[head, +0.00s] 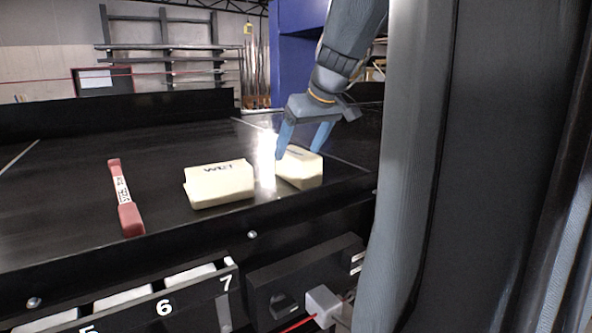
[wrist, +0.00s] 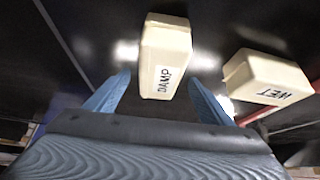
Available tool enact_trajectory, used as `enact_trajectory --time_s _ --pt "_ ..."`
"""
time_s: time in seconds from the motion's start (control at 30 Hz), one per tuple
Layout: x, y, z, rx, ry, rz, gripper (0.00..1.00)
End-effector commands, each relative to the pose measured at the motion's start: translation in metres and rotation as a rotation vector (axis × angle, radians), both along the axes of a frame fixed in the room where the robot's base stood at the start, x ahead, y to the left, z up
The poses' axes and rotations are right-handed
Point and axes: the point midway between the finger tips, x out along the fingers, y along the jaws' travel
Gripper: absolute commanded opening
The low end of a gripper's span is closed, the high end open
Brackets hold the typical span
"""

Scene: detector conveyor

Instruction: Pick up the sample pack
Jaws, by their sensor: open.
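Two cream packs lie on the black conveyor surface; I cannot tell which is called the sample pack. One pack (head: 303,174) is under my gripper in the head view and reads DAMP in the wrist view (wrist: 165,45). The other, marked WET (head: 220,186), lies to its left in the head view and to its right in the wrist view (wrist: 266,77). My gripper (head: 299,152) points down with its blue fingers apart. In the wrist view, the fingertips (wrist: 160,77) are on either side of the DAMP pack's near end, with gaps visible. Their height above it is unclear.
A red bar with a white label (head: 125,200) lies left of the WET pack. Numbered bins (head: 160,308) and a dark box (head: 305,275) are along the conveyor's front. A low black wall (head: 120,115) runs along the back. The conveyor's left part is clear.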

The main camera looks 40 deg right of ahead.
Motion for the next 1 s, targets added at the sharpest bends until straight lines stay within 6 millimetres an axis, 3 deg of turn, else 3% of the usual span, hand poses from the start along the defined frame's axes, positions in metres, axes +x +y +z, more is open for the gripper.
enact_trajectory --time_s 0.5,0.87,1.0 --pt "0.031 -0.002 -0.048 0.003 0.003 0.002 0.75" --pt "0.036 -0.002 -0.055 0.000 0.001 0.001 0.75" --pt "0.035 -0.002 -0.055 0.000 0.001 0.001 0.51"
